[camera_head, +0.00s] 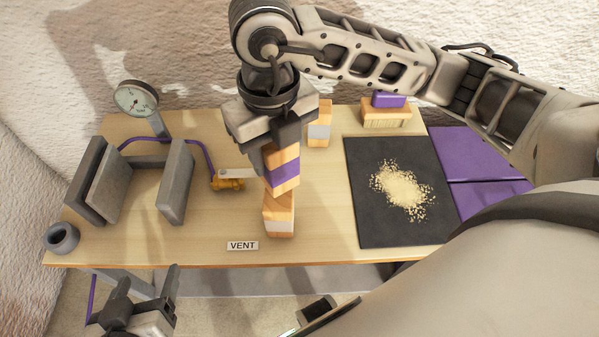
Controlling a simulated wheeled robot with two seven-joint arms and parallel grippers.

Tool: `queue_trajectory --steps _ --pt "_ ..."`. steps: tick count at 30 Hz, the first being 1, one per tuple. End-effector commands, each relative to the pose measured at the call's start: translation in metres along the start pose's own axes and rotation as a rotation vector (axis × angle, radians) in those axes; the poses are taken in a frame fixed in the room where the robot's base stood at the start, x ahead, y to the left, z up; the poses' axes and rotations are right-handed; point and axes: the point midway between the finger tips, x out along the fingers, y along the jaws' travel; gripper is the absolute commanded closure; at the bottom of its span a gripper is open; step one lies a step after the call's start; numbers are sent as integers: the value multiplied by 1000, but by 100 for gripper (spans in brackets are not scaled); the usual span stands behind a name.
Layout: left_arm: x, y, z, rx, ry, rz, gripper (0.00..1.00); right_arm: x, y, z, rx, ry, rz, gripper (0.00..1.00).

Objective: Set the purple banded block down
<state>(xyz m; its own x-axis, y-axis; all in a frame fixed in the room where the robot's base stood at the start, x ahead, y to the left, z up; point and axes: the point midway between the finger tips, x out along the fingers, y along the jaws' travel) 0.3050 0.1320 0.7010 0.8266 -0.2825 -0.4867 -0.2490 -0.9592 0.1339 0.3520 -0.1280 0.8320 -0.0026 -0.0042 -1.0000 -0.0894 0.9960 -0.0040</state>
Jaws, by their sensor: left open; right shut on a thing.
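The purple banded block (283,174) is wooden with a purple band around its middle. My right gripper (272,150) is shut on its upper part and points down over the middle of the table. Directly below it in the picture, a white-banded wooden block (279,214) stands upright near the front edge. I cannot tell whether the two blocks touch. Another wooden block with a pale grey band (319,128) stands farther back, partly behind the gripper. My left gripper (146,285) is open and empty, low in front of the table's left part.
Left on the table (330,220) are grey upright plates (177,182), a gauge (136,98), a grey ring-shaped cup (62,238) and a brass valve (228,184). A VENT label (243,246) lies in front. Right are a dark mat (380,225) with shavings, a brush (388,112) and purple cloth (470,155).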

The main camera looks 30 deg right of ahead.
Motion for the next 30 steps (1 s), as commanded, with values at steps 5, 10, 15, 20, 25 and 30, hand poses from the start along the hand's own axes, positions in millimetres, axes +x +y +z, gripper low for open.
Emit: queue_trajectory --steps 5,10,15,20,25,30 --pt "0 0 1 1 1 1 29 1 6 -4 312 -1 4 82" --pt "0 0 1 2 2 1 29 1 9 -6 486 -2 4 82" --pt "0 0 1 2 4 1 29 6 1 1 546 -2 3 82" --pt "1 0 2 3 5 2 29 22 -26 24 552 -1 0 82" --pt "1 0 2 4 10 2 29 41 -57 52 548 0 2 82" --pt "2 0 4 6 15 3 29 73 -77 70 545 0 2 82"
